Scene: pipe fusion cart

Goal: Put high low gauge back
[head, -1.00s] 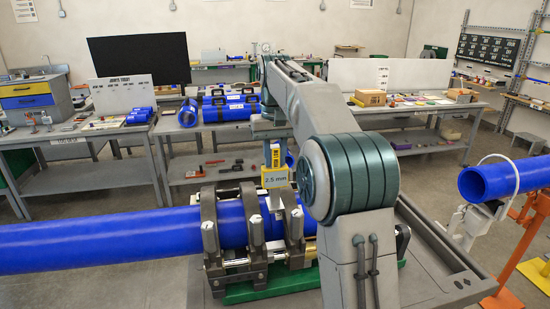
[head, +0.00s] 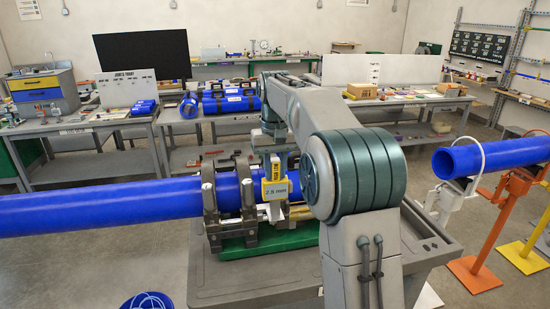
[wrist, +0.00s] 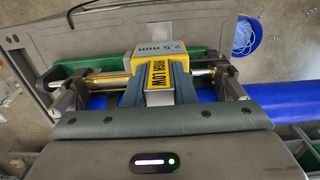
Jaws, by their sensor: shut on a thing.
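The high low gauge (head: 276,190) is a yellow and grey block with a "2.5 mm" face. My gripper (head: 275,162) is shut on it from above and holds it upright at the pipe clamp cart, in front of the blue pipe in the head view. In the wrist view the gauge (wrist: 156,72) sits between the two fingers of my gripper (wrist: 158,88), with "HIGH LOW" lettering on its yellow side. Its lower end is hard to make out, and I cannot tell whether it touches the clamp.
The long blue pipe (head: 100,205) lies in the dark clamps (head: 210,210) on a grey cart (head: 270,289). Another blue pipe (head: 490,157) rests on stands at the right. Workbenches with tools (head: 85,125) stand behind.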

